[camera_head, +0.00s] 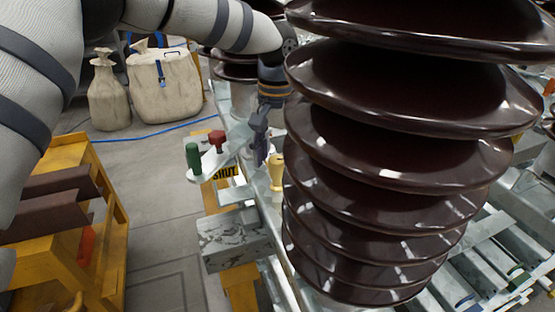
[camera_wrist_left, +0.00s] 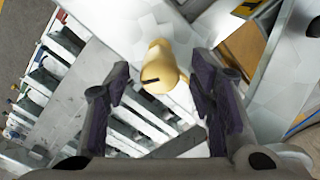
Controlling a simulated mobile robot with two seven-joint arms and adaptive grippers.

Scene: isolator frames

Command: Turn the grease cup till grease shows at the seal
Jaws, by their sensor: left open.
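The grease cup appears to be the small brass-yellow knob (camera_head: 276,172), left of the large brown ribbed insulator column (camera_head: 395,150). In the left wrist view the brass knob (camera_wrist_left: 160,68) has a dark slot on its face. My left gripper (camera_head: 260,148) is just left of and above the knob in the head view. In the left wrist view its open fingers (camera_wrist_left: 160,88) lie left and right of the knob, with gaps showing on both sides. I cannot make out the seal or any grease. My right gripper is not in view.
A green-handled and a red-handled lever (camera_head: 193,158) stand on a pale plate left of the gripper, above a yellow SHUT label (camera_head: 224,172). The brown insulator discs stand close on the right. A yellow trolley (camera_head: 75,240) and canvas bags (camera_head: 165,85) are at the left.

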